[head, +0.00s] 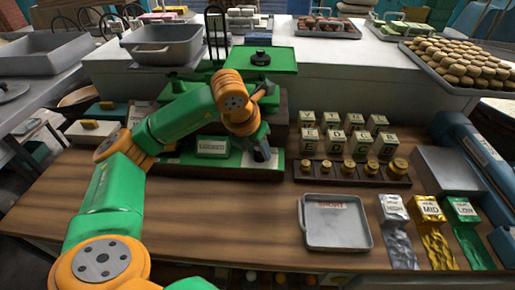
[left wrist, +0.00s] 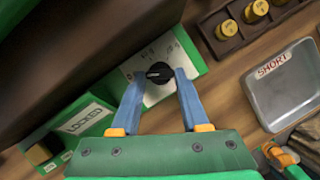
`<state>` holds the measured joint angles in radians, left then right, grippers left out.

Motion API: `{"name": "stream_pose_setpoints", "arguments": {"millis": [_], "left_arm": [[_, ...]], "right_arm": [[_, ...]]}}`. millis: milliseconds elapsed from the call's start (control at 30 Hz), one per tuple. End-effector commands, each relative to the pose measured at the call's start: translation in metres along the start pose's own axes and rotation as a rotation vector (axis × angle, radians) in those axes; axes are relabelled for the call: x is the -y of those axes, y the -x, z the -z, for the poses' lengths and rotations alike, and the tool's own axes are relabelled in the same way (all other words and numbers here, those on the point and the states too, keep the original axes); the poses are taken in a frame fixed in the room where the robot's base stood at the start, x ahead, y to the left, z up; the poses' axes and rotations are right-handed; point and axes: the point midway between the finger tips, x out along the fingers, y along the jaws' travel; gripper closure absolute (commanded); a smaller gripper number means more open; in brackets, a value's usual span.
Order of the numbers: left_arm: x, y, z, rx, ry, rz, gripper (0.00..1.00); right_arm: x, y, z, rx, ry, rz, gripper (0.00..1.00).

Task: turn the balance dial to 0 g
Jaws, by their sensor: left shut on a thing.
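The balance (head: 190,172) is green and stands at the back of the wooden bench, with a flat green pan (head: 262,58) on top. Its dial (left wrist: 159,73) is a black knob with a pale pointer mark, on a white plate with small numbers too blurred to read. My left gripper (left wrist: 160,79) is closed around the knob, one blue finger on each side. In the head view the left gripper (head: 262,150) is at the balance's front right and mostly hides the dial. A sign (left wrist: 84,122) on the balance reads LOCKED.
Several labelled blocks (head: 333,140) and a rack of brass weights (head: 350,172) stand right of the dial. A grey tray (head: 335,243) marked SHORT lies in front. HIGH, MID and LOW packets (head: 430,208) are at the right. The bench front left is clear.

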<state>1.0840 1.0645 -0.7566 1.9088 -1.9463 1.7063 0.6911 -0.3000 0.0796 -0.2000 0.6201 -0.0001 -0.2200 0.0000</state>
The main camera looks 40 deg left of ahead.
Motion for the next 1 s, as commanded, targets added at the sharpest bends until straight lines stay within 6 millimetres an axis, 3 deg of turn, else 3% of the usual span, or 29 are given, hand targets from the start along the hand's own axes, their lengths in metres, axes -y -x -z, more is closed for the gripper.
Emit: {"name": "stream_pose_setpoints", "arguments": {"millis": [200, 233, 267, 567, 833, 1000], "left_arm": [[-0.001, 0.001, -0.001, 0.005, 0.003, -0.001, 1.0], [-0.001, 0.001, -0.001, 0.004, 0.003, -0.001, 0.5], [-0.001, 0.001, -0.001, 0.004, 0.003, 0.0, 0.43], [0.0, 0.002, -0.001, 0.002, 0.001, 0.0, 0.43], [0.0, 0.053, -0.001, 0.008, 0.001, 0.001, 0.43], [0.0, 0.071, -0.001, 0.004, 0.001, 0.0, 0.43]], "right_arm": [[0.0, 0.0, 0.0, 0.0, 0.0, 0.0, 1.0], [0.0, 0.0, 0.0, 0.0, 0.0, 0.0, 1.0], [0.0, 0.0, 0.0, 0.0, 0.0, 0.0, 1.0], [0.0, 0.0, 0.0, 0.0, 0.0, 0.0, 1.0], [0.0, -0.006, -0.001, 0.0, 0.0, 0.0, 1.0], [0.0, -0.006, -0.001, 0.0, 0.0, 0.0, 1.0]]}}
